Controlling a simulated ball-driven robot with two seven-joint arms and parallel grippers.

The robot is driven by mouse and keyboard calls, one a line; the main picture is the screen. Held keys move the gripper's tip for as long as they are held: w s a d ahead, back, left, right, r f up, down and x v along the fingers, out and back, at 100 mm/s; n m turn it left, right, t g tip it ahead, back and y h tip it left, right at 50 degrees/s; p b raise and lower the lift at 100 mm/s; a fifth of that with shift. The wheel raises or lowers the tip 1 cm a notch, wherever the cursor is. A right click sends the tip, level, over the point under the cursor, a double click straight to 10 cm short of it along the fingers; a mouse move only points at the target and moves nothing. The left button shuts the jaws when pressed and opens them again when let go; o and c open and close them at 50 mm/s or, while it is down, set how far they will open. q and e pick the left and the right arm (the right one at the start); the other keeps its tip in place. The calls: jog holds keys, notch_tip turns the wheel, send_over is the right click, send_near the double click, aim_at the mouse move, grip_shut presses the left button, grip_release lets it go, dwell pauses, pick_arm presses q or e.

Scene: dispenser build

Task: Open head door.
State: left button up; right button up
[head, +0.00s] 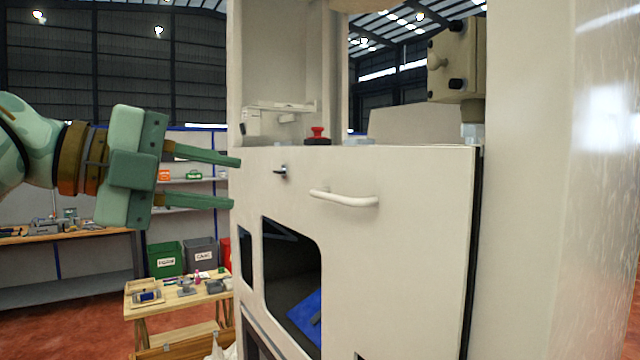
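A tall off-white dispenser cabinet fills the middle and right. Its front has a flat panel (410,240) with a white horizontal bar handle (345,198) and a small dark latch or lock (281,171) to its left. A narrow dark gap runs down the panel's right edge; I cannot tell whether it is ajar. My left gripper (235,182) comes in from the left. Its two green fingers are apart with nothing between them. The tips are by the cabinet's left edge, left of the latch and handle; contact is unclear. My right gripper is not in view.
A red button (318,133) sits on the ledge above the panel. A beige box with dark knobs (455,62) is at upper right. An opening (290,275) below the latch shows something blue inside. A wooden table (178,300) with parts and several bins stand at left.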

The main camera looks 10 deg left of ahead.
aim_at(329, 197)
pick_arm(q)
jog(key=p+x, duration=0.2)
jog(key=x, duration=1.3)
jog(key=shift+r, duration=0.1)
jog(key=shift+a, duration=0.1)
grip_shut()
